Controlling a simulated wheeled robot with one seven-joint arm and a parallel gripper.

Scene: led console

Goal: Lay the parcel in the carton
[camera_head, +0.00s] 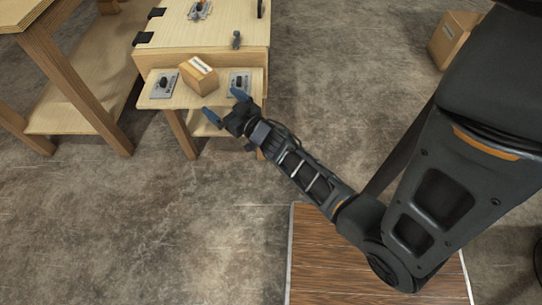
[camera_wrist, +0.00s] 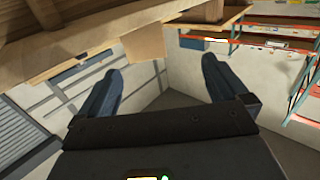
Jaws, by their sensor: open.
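A small brown box with a white label, which looks like the parcel (camera_head: 199,77), sits on the low front shelf of the wooden console in the head view. A larger brown cardboard box, possibly the carton (camera_head: 452,40), stands on the floor at the upper right. Whether its top is open is unclear. My gripper (camera_head: 226,105) is open and empty, with blue fingers apart, just in front of the shelf's near right edge and short of the parcel.
The shelf (camera_head: 215,88) also carries a left switch plate (camera_head: 164,84) and a right switch plate (camera_head: 239,83) beside the parcel. The console top (camera_head: 205,30) rises behind. A wooden table (camera_head: 75,70) stands at left. The concrete floor between console and far-right box is clear.

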